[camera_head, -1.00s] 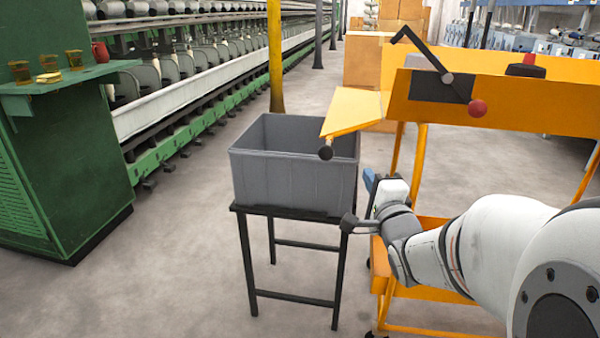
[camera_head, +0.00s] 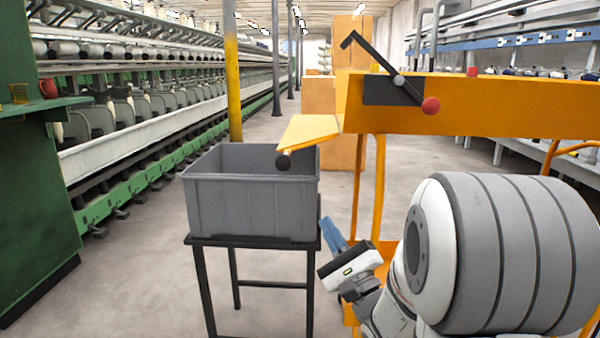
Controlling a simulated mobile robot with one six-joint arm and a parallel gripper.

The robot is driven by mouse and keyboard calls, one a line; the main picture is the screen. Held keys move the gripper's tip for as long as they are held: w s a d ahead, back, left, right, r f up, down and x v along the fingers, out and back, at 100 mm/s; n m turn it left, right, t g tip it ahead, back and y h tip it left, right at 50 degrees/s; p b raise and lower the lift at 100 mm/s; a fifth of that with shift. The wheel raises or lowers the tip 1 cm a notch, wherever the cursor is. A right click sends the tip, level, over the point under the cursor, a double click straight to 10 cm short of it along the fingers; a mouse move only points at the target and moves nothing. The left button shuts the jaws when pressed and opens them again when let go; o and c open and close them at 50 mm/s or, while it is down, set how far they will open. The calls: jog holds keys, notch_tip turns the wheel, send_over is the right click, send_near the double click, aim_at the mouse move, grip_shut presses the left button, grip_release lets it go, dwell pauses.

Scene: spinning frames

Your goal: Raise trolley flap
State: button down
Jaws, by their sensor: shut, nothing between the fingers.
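The orange trolley (camera_head: 500,108) stands at the right. Its flap (camera_head: 310,130) sticks out from the trolley's left end and slopes a little down to the left, over the right part of the grey crate. A black lever (camera_head: 383,68) with a red ball (camera_head: 430,106) is on the trolley's front panel. My gripper (camera_head: 328,228) is below the flap, right of the crate, with blue fingers pointing up and left. It looks shut and empty, apart from the flap and knob.
The grey crate (camera_head: 250,210) stands on a black stand (camera_head: 250,241), close to my gripper's left. A yellow and grey post (camera_head: 233,90) rises behind it. Green spinning machinery (camera_head: 130,165) runs along the left. Bare floor lies between machinery and stand.

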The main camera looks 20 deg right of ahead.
jog(key=w+a+r+p, duration=0.4)
jog(key=w+r+p, duration=0.3)
jog(key=p, duration=0.5)
jog(key=shift+w+a+r, duration=0.25)
jog(key=shift+w+r, duration=0.05)
jog(key=shift+w, duration=0.05)
